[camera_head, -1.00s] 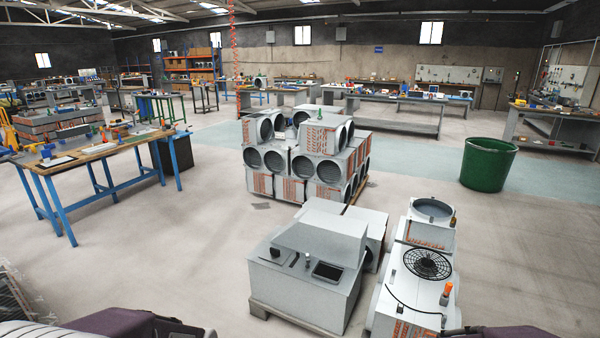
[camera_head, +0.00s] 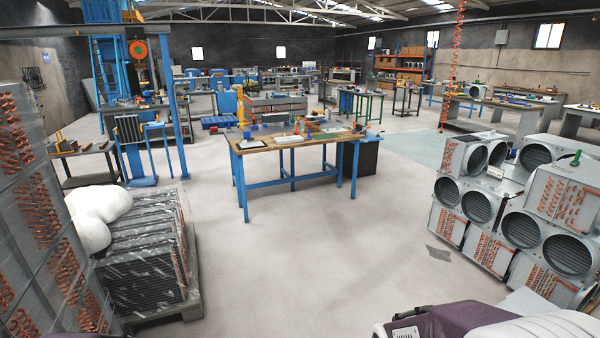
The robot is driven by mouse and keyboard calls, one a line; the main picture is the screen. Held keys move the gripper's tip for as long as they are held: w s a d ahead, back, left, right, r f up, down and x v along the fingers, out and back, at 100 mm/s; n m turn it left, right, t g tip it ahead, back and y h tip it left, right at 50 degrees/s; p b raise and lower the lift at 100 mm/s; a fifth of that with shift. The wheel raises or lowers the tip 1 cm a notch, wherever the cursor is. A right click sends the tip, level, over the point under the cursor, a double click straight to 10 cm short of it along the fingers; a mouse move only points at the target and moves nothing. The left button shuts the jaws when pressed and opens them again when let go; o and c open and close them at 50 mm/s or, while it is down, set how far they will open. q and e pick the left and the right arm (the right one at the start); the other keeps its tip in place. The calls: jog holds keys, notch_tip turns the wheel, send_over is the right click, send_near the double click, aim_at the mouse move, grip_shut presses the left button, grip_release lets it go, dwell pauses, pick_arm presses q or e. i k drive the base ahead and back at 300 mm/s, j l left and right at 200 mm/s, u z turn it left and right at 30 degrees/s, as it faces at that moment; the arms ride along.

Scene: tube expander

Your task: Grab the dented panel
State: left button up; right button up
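I cannot pick out a panel with a clear dent in the head view. A small flat grey piece (camera_head: 439,253) lies on the floor in front of the stacked fan units at the right; it is too small to tell whether it is dented. Neither of my grippers shows. Purple and white parts of my own body fill the bottom right edge.
A blue-legged workbench (camera_head: 290,142) with tools stands in the middle. Stacked fan units (camera_head: 515,215) stand at the right. A pallet of wrapped finned cores (camera_head: 150,262) and a tall coil stack (camera_head: 40,225) stand at the left. The floor between is clear.

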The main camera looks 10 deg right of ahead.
aim_at(492, 134)
jog(key=i+j, duration=0.15)
jog(key=i, duration=0.5)
jog(key=i+j, duration=0.15)
jog(key=i, duration=0.55)
jog(key=i+j, duration=0.2)
jog(key=i, duration=0.45)
jog(key=i+l+z, duration=0.3)
jog(key=i+z, duration=0.2)
jog(key=i, duration=0.2)
jog(key=i+z, duration=0.45)
jog(key=i, duration=0.25)
jog(key=i+j+z, duration=0.2)
jog(key=i+z, duration=0.3)
jog(key=i, duration=0.25)
jog(key=i+u, duration=0.25)
jog(key=i, duration=3.1)
jog(key=i+l+z, duration=0.4)
jog(key=i, duration=0.2)
jog(key=i+z, duration=0.45)
jog(key=i, duration=0.15)
jog(key=i+j+z, duration=0.1)
jog(key=i+z, duration=0.3)
jog(key=i, duration=0.25)
jog(key=i+j+z, duration=0.4)
jog(key=i, duration=0.2)
jog(key=i+z, duration=0.15)
jog(key=i+l, duration=0.05)
jog(key=i, duration=0.05)
